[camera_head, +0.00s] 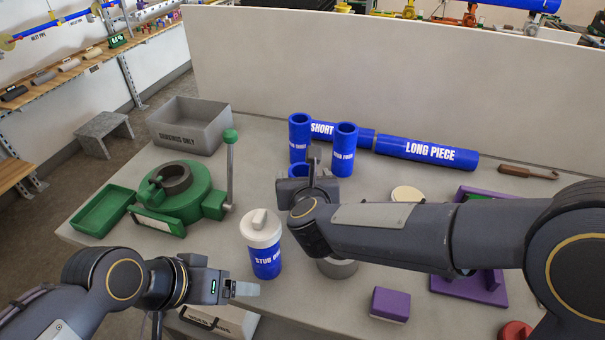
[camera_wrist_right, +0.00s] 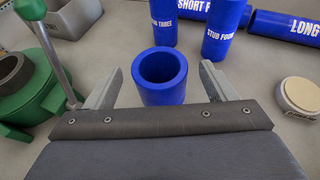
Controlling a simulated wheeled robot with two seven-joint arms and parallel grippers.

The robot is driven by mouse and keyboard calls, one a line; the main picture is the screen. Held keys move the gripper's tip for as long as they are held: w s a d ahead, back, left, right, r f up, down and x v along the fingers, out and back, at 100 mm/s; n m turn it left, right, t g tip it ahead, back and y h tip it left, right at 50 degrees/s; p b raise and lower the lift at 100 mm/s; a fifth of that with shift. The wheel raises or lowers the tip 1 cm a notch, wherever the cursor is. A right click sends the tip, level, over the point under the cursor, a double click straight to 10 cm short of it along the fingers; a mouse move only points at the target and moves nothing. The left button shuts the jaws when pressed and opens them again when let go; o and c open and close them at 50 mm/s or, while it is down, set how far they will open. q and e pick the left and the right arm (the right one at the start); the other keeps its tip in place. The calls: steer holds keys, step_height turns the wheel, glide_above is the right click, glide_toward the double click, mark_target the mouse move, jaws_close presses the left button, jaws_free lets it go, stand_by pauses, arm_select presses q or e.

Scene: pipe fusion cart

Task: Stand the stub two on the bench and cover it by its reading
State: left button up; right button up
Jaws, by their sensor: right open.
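An unlabelled-looking blue stub stands open-topped on the bench under my right gripper (camera_head: 313,172); its rim (camera_head: 298,170) shows partly behind that gripper. In the right wrist view this blue stub (camera_wrist_right: 164,90) is between the two open fingers of my right gripper (camera_wrist_right: 162,72), with gaps either side. Its label is hidden, so I cannot read which stub it is. Stub one (camera_head: 266,262) stands upright with a white cap (camera_head: 260,228) on it. My left gripper (camera_head: 240,289) is low beside stub one; its finger opening is unclear. A cream cap-like disc (camera_head: 407,194) sits at right.
Stub three (camera_head: 299,140) and stub four (camera_head: 343,152) stand just behind. The short piece (camera_head: 322,130) and long piece (camera_head: 427,153) lie at the back. A green machine with lever (camera_head: 185,190), grey shavings bin (camera_head: 190,125), purple block (camera_head: 390,303) and purple fixture (camera_head: 488,285) occupy the bench.

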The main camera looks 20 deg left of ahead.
steer(key=v, duration=0.9)
steer(key=d+r+n+g+y, duration=0.1)
steer(key=d+r+n+y, duration=0.35)
steer(key=d+n, duration=0.85)
steer(key=s+d+f+n+g+h, duration=0.2)
steer(key=s+d+f+n+g, duration=0.1)
steer(key=s+d+f+n, duration=0.3)
steer(key=s+d+f+n+g+h, duration=0.3)
steer(key=s+d+f+n, duration=0.3)
steer(key=s+d+n, duration=0.5)
steer(key=shift+s+d+f, duration=0.15)
steer(key=shift+s+d, duration=0.25)
steer(key=shift+d, duration=0.45)
